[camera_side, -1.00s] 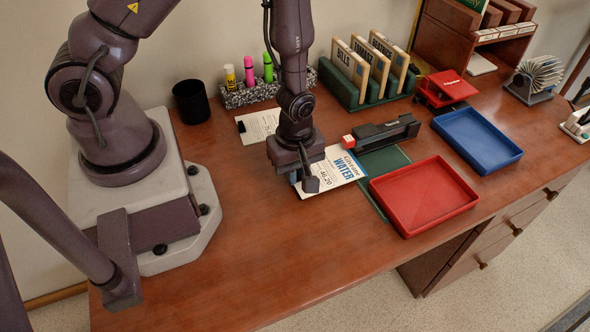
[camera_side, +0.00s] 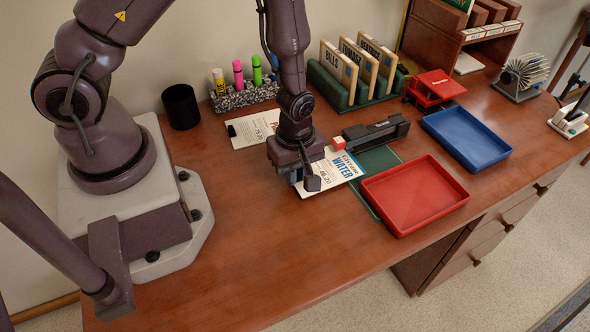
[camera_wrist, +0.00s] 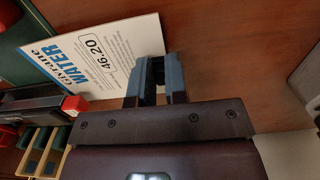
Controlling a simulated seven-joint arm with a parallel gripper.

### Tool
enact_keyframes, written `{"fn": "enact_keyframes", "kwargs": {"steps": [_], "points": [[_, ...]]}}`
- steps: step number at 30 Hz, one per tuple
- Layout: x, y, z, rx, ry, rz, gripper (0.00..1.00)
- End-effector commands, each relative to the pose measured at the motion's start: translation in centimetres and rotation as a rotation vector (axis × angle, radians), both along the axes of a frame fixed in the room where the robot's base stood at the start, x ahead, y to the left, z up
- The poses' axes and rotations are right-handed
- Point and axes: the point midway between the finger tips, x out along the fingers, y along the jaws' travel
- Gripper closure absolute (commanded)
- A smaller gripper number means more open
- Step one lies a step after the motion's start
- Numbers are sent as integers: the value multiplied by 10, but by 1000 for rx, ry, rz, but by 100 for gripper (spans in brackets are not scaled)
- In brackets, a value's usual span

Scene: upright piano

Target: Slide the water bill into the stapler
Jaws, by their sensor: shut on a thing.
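The water bill (camera_side: 338,172) is a white sheet with blue WATER lettering and 46.20 on it. My gripper (camera_side: 298,178) is shut on its near left edge, low over the desk. In the wrist view the bill (camera_wrist: 108,50) reaches away from my fingers (camera_wrist: 153,78). The black stapler (camera_side: 375,132) with a red front end lies just behind the bill, on a dark green mat (camera_side: 378,160). In the wrist view the stapler's red end (camera_wrist: 75,106) is right by the bill's edge. I cannot tell whether the bill is between its jaws.
A red tray (camera_side: 414,226) stands right of the bill and a blue tray (camera_side: 462,160) behind it. Another paper (camera_side: 255,130), a pen holder (camera_side: 245,97) and a green file rack (camera_side: 350,98) stand behind. The desk's front left is clear.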

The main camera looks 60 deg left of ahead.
Motion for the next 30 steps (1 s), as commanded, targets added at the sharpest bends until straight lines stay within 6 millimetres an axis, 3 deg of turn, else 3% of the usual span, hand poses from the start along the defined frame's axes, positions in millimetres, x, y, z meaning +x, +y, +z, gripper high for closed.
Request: {"fn": "enact_keyframes", "kwargs": {"steps": [30], "points": [[21, 0, 0, 0, 0, 0, 100]]}}
